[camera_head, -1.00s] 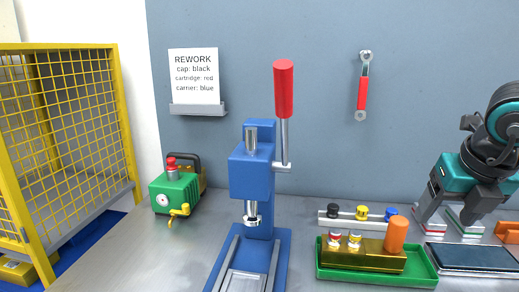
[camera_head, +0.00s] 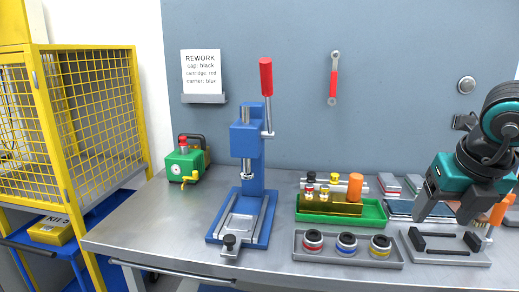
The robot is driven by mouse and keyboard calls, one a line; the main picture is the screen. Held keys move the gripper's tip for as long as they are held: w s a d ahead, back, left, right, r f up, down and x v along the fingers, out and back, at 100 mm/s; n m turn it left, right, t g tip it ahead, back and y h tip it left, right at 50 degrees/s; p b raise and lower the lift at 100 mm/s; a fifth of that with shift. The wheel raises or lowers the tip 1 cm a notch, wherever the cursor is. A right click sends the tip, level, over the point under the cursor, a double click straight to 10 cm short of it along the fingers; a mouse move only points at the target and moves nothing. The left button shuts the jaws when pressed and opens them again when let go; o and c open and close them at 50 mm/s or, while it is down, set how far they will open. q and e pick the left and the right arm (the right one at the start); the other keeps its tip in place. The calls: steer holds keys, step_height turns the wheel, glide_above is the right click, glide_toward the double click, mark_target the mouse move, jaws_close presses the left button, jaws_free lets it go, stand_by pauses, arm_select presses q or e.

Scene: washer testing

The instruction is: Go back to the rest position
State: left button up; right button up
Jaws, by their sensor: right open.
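My right gripper (camera_head: 441,216) comes in from the right edge, with its grey fingers pointing down. It is open, with nothing seen between its fingers. It hangs over the right part of the bench, in front of the dark flat tray and near a grey fixture (camera_head: 437,259) with black bars. It cannot be told whether the fingers touch anything. My left gripper is not in view.
The blue press (camera_head: 247,147) with a red handle stands mid-bench. A green tray (camera_head: 340,217) holds a brass block and an orange cylinder. A grey tray (camera_head: 300,254) holds ringed parts. A green pump (camera_head: 184,165) stands back left beside a yellow cage (camera_head: 95,110). The front-left bench is clear.

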steer(key=s+a+f+n+g+y, duration=0.2)
steer(key=a+f+y, duration=0.25)
steer(key=a, duration=0.55)
steer(key=s+a+f+n+g+y, duration=0.25)
steer(key=a+y, duration=0.35)
steer(key=a, duration=0.3)
steer(key=a+r+m+t+y, duration=0.3)
steer(key=a+m+y, duration=0.3)
steer(key=a+y, duration=0.35)
steer(key=w+d+f+m+t+h+p, duration=0.1)
steer(key=w+d+f+m+t+h, duration=0.1)
steer(key=d+f+m+t+h, duration=0.45)
steer(key=w+d+f+m+t+h, duration=0.1)
steer(key=w+f+m+t+h, duration=0.2)
steer(key=m+t, duration=0.75)
steer(key=s+d+f+m+g+h, duration=0.2)
steer(key=s+f+m+g, duration=0.1)
steer(key=f, duration=0.4)
steer(key=s+d+f+m+g+h, duration=0.2)
steer(key=s+f+m, duration=0.3)
steer(key=f, duration=0.3)
steer(key=s+d+f+m+g+h, duration=0.2)
steer(key=s+f+m+g+h, duration=0.1)
steer(key=f, duration=0.5)
steer(key=shift+s+m+g, duration=0.45)
steer(key=shift+s+m, duration=0.2)
steer(key=shift+s, duration=0.35)
